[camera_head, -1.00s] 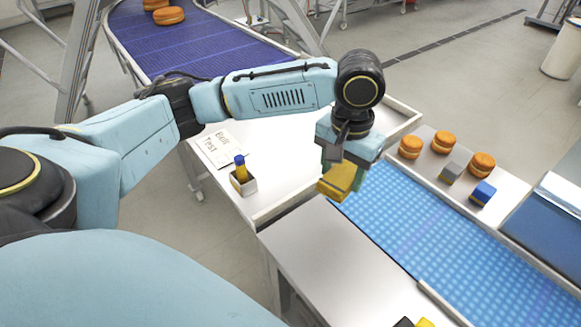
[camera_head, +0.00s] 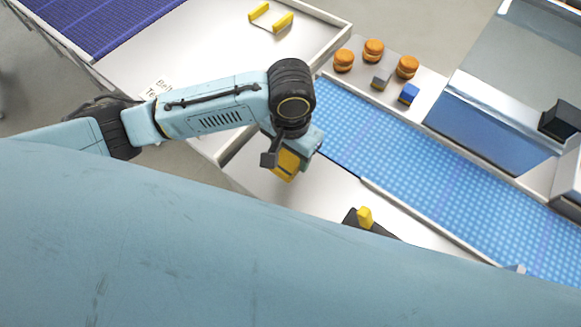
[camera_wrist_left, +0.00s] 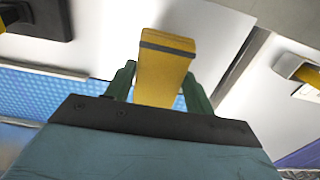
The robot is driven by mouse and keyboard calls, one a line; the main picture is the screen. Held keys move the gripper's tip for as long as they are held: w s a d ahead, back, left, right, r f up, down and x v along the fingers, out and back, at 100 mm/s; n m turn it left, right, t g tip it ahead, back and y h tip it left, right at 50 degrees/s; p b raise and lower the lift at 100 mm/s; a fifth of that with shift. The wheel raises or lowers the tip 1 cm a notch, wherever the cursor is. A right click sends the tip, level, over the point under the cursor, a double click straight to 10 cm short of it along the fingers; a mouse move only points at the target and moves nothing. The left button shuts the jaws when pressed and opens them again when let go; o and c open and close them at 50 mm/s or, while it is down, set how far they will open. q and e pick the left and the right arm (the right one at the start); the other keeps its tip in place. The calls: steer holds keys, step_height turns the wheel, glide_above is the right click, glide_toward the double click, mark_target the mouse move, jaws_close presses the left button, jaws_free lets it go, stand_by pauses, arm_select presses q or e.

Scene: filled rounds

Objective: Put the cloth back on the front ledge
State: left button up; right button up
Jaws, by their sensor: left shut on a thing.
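My left gripper (camera_head: 284,158) is shut on a yellow, block-shaped thing (camera_head: 287,166), apparently the folded cloth. In the left wrist view the cloth (camera_wrist_left: 164,70) shows a dark stripe and sits between the green fingers of the gripper (camera_wrist_left: 160,88). The pale front ledge (camera_head: 325,200) runs along the near side of the blue belt. The gripper and cloth are over the left part of this ledge; I cannot tell the gap below them. The right gripper is not in view.
A dark base with a yellow piece (camera_head: 365,216) stands on the ledge to the right. Beyond the belt (camera_head: 400,140) are several buns (camera_head: 373,50), a grey block (camera_head: 381,78) and a blue block (camera_head: 409,92). A tray with yellow handles (camera_head: 282,21) lies on the white table.

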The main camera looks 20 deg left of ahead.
mark_target(291, 156)
arm_select(q)
steer(key=shift+a+f, duration=0.1)
steer(key=shift+f, duration=3.9)
steer(key=shift+f, duration=0.1)
steer(key=o, duration=1)
step_height(291, 156, up, 12)
steer(key=shift+r+p, duration=0.1)
steer(key=shift+p, duration=0.2)
